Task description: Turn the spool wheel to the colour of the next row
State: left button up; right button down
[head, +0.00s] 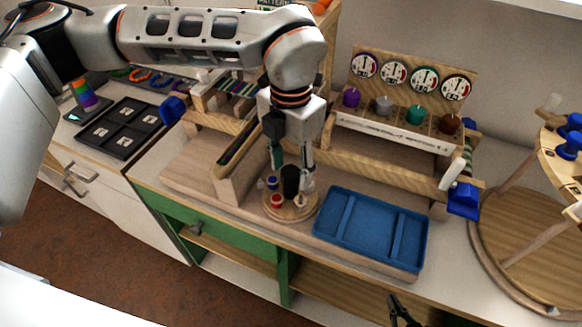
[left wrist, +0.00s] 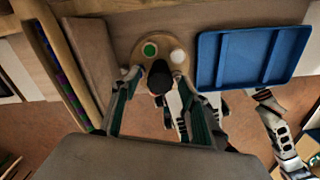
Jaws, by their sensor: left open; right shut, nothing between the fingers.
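The spool wheel (head: 292,214) is a round wooden disc at the counter's front. It carries a red spool (head: 277,201), a blue spool (head: 271,183) and a dark upright knob (head: 290,182) at its middle. In the left wrist view the wheel (left wrist: 128,48) also shows a green spool (left wrist: 150,50) and a white spool (left wrist: 178,57). My left gripper (head: 291,172) is open above the wheel, its fingers on either side of the dark knob (left wrist: 160,77); contact cannot be told. My right gripper (head: 394,299) is shut and empty near the counter's front edge.
A blue tray (head: 345,219) lies right of the wheel. A wooden loom frame (head: 380,153) with four-dial panel (head: 410,80) and coloured knobs stands behind. A black tray (head: 120,128) is at left, a round wooden stand (head: 515,245) at right.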

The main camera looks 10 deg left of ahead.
pick_arm(q)
jog(key=shift+f, duration=0.3)
jog(key=c, duration=1.1)
